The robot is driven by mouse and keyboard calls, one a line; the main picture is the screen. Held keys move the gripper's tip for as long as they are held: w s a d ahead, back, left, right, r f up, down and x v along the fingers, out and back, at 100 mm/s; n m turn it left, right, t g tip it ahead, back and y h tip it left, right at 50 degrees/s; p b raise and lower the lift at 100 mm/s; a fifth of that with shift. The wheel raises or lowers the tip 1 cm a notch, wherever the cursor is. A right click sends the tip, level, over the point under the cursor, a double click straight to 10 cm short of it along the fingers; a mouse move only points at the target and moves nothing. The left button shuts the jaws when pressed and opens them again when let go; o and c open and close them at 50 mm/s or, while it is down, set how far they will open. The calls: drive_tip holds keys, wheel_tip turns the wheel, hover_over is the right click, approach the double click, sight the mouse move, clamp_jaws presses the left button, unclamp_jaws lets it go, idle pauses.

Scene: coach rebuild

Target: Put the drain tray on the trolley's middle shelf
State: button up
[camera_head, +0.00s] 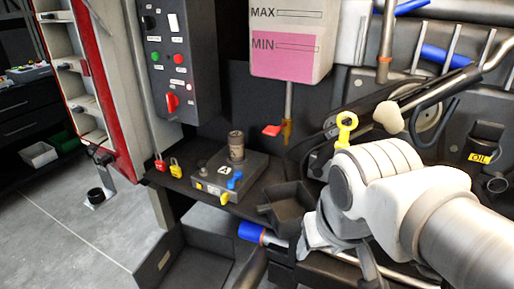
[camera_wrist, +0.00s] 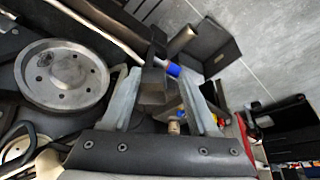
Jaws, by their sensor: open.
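The drain tray looks to be the small black open box (camera_head: 284,208) on the dark ledge in the head view, right of the grey block marked A. My gripper (camera_head: 308,238) is at its near right side, partly hidden by my own wrist. In the wrist view my gripper (camera_wrist: 160,95) is open, its two pale fingers apart. A dark part of what seems to be the tray (camera_wrist: 152,82) shows between the fingers; I cannot tell whether they touch it. I cannot make out the trolley's middle shelf for certain in either view.
The grey block marked A (camera_head: 228,178) with coloured taps stands left of the tray. A blue-ended rod (camera_head: 250,231) lies below it. A red lever (camera_head: 272,130) hangs above. A round metal pulley (camera_wrist: 62,76) is close in the wrist view. Open floor (camera_head: 85,235) lies at left.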

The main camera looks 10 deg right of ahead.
wheel_tip(320, 180, down, 8)
drive_tip(key=d+g+h, duration=0.3)
drive_tip(key=g+h, duration=0.1)
drive_tip(key=h, duration=0.1)
drive_tip(key=n+t+h+b, duration=0.2)
drive_tip(key=n+t+h, duration=0.1)
drive_tip(key=n+t, duration=1.15)
approach(264, 212)
drive_tip(key=shift+m+t+y, duration=0.4)
drive_tip(key=shift+m+t, duration=0.25)
drive_tip(key=shift+m, duration=0.2)
drive_tip(key=shift+d+f+b+x, duration=0.15)
drive_tip(key=shift+b+x, duration=0.25)
drive_tip(key=shift+x, duration=1.15)
drive_tip(key=shift+d+f+b+x, duration=0.1)
drive_tip(key=shift+b+x, duration=0.3)
drive_tip(key=shift+x, duration=1.15)
drive_tip(key=shift+d+f+b+x, duration=0.15)
drive_tip(key=shift+b+x, duration=0.25)
drive_tip(key=shift+x, duration=1.1)
drive_tip(key=shift+s, duration=0.15)
drive_tip(key=shift+c, duration=0.2)
clamp_jaws()
